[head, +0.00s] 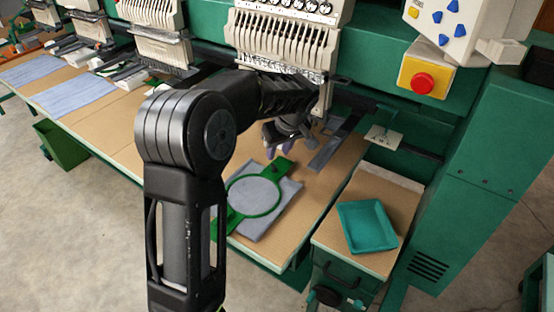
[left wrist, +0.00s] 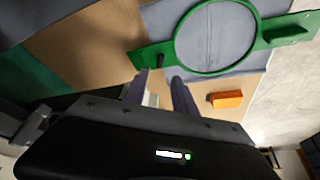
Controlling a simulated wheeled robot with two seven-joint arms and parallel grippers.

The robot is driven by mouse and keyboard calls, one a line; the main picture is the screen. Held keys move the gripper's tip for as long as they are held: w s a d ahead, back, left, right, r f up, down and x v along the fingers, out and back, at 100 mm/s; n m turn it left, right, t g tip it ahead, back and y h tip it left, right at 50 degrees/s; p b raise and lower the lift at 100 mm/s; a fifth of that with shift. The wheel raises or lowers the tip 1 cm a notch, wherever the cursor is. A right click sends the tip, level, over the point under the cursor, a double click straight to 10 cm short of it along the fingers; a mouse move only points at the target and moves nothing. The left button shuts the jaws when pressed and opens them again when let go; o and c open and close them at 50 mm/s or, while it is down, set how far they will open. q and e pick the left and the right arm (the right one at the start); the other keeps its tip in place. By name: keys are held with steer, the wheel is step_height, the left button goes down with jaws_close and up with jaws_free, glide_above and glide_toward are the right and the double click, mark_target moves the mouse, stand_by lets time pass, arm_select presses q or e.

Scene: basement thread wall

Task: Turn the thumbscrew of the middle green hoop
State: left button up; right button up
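A green hoop (head: 229,190) lies on a grey-blue cloth (head: 290,190) on the tan table in the head view. Its ring (left wrist: 181,40) also shows in the left wrist view, with flat green arms at both ends. A small dark upright thumbscrew (left wrist: 157,54) stands at the hoop's near end in that view. My left gripper (head: 278,152) hangs just beyond the hoop's upper end. In the left wrist view its two fingers (left wrist: 160,76) are apart, with nothing seen between them, and point toward the thumbscrew. Contact cannot be told. My right gripper is not in view.
An embroidery machine head (head: 285,40) stands behind my left gripper. A teal tray (head: 367,227) sits on a side cabinet at the right. A red stop button (head: 423,83) is above it. An orange block (left wrist: 227,99) shows beside the fingers. Blue cloths (head: 72,95) lie farther left.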

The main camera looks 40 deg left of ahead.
mark_target(274, 165)
arm_select(q)
steer(key=shift+p+x, duration=0.75)
steer(key=shift+x, duration=3.25)
steer(key=shift+c, duration=0.3)
jaws_close()
